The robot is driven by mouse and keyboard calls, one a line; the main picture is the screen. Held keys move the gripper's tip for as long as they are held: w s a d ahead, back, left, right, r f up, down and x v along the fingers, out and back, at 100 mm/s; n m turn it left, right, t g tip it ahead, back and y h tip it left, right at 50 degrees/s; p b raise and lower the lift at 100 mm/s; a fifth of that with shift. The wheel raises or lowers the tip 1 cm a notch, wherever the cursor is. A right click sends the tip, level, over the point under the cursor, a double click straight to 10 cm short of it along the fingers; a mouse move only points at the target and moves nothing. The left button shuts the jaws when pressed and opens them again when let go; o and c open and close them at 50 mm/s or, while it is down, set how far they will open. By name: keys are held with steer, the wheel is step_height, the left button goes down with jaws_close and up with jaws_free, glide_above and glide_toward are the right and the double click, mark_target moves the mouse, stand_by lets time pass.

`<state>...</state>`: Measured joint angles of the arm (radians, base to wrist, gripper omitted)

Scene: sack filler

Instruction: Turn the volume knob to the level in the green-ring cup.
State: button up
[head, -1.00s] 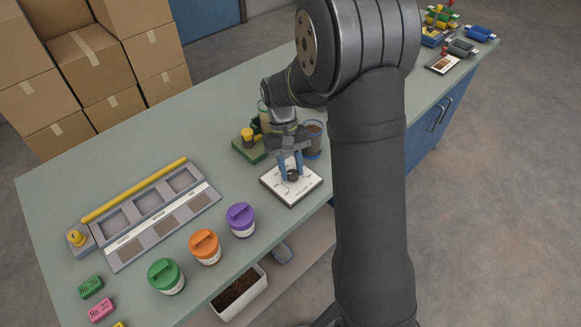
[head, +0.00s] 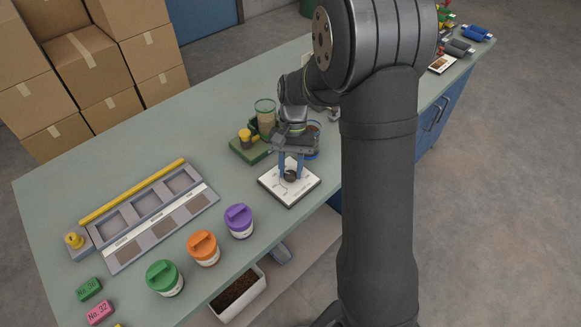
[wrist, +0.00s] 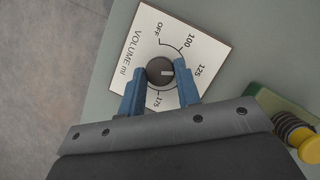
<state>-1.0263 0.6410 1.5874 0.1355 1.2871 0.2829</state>
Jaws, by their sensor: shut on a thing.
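The volume knob (wrist: 160,72) is dark and round on a white dial plate (wrist: 207,35) marked OFF, 100, 125 and 175. Its pale pointer faces right in the wrist view, toward a part of the scale covered by a finger. My gripper (wrist: 157,85) is shut on the knob, with one blue finger on each side. In the head view the dial plate (head: 271,186) lies near the bench's front edge, with my gripper (head: 290,173) over it. A clear cup with a greenish rim (head: 265,112) stands behind, partly filled with brown material; its exact level cannot be read.
A blue-rimmed cup (head: 314,145) stands just behind my gripper. A green block with a yellow knob (head: 247,146) is behind the plate, left of the cups. Purple (head: 239,219), orange (head: 203,246) and green (head: 164,277) lidded jars stand to the left.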

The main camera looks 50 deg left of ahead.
stand_by(0.3)
steer(key=o, duration=0.9)
steer(key=shift+o, duration=0.2)
steer(key=v, duration=1.7)
steer(key=shift+r, duration=0.15)
steer(key=shift+w, duration=0.1)
steer(key=x, duration=1.7)
steer(key=shift+f, duration=0.2)
